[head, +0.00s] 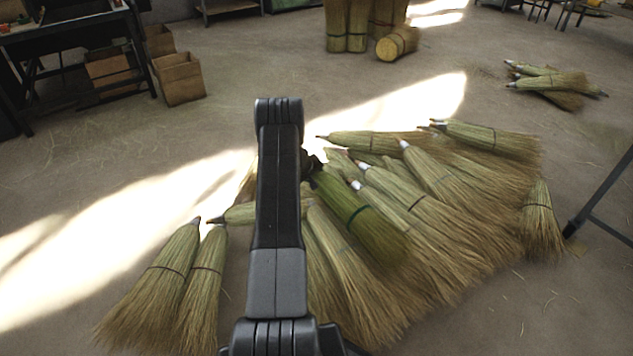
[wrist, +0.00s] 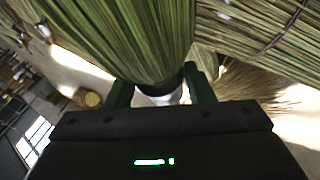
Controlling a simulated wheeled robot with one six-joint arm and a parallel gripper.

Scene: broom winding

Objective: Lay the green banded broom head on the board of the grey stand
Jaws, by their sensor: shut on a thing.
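The green banded broom head (head: 362,218) is greener than the others and has a dark band round it. It slants over the heap in the head view, its narrow end at upper left. My gripper (head: 313,168) is at that narrow end, partly hidden behind my arm. In the wrist view, my gripper's two green fingers (wrist: 160,92) are shut on the broom head's neck, and its bristles (wrist: 125,40) fill the top. I cannot tell whether the broom head touches the heap. The grey stand is not clearly in view; only a dark metal leg (head: 603,192) shows at the right edge.
Several straw broom heads (head: 440,215) lie heaped under and around my gripper. Two more (head: 165,285) lie at lower left. A small pile (head: 550,85) is at upper right. Cardboard boxes (head: 180,78) stand by a dark bench (head: 70,30).

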